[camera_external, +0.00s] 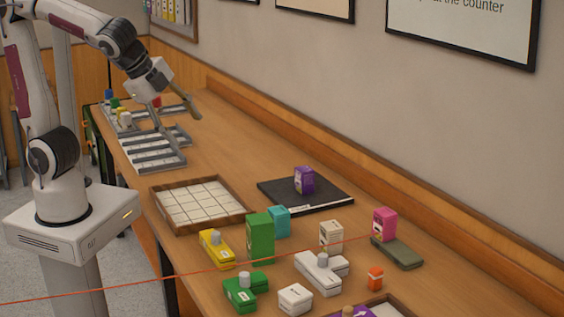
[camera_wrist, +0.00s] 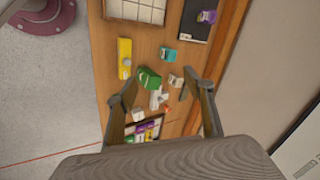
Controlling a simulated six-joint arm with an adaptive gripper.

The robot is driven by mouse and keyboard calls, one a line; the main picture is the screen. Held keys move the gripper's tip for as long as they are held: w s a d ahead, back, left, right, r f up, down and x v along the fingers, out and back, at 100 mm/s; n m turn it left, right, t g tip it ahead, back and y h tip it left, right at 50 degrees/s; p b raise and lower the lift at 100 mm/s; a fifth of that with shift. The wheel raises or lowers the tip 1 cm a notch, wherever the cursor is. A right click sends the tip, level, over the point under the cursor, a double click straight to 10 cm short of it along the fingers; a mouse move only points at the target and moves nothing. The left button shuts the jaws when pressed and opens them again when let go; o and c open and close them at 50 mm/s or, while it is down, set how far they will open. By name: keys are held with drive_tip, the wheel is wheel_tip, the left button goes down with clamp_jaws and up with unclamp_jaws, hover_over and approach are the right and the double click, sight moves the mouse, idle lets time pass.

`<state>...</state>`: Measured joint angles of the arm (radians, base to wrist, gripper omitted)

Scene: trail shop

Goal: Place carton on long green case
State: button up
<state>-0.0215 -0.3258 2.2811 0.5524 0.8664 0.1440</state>
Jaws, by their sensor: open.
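A long, flat olive-green case (camera_external: 403,254) lies on the counter at the right of the external view. A pink carton (camera_external: 385,223) stands upright at its far-left end; I cannot tell whether it rests on the case or just behind it. Other box-shaped cartons stand nearby: a tall green one (camera_external: 260,238), a teal one (camera_external: 280,220), a cream one (camera_external: 331,235) and a purple one (camera_external: 304,180). My gripper (camera_external: 178,118) is open and empty, high above the far counter end, well away from them.
The purple carton stands on a black mat (camera_external: 335,198). A wooden tray with pale tiles (camera_external: 246,212) lies left of it. Yellow (camera_external: 216,248), green (camera_external: 241,293) and white (camera_external: 316,272) items and an orange bottle (camera_external: 375,278) crowd the front. Grey racks (camera_external: 150,156) stand below my gripper.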

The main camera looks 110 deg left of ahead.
drive_tip(key=s+d+f+n+t+h, duration=0.1)
drive_tip(key=s+d+n+h, duration=0.3)
drive_tip(key=s+d, duration=0.6)
drive_tip(key=shift+s+d+f+n+h, duration=0.15)
drive_tip(key=shift+s+d+n+h, duration=0.2)
drive_tip(key=shift+d, duration=0.35)
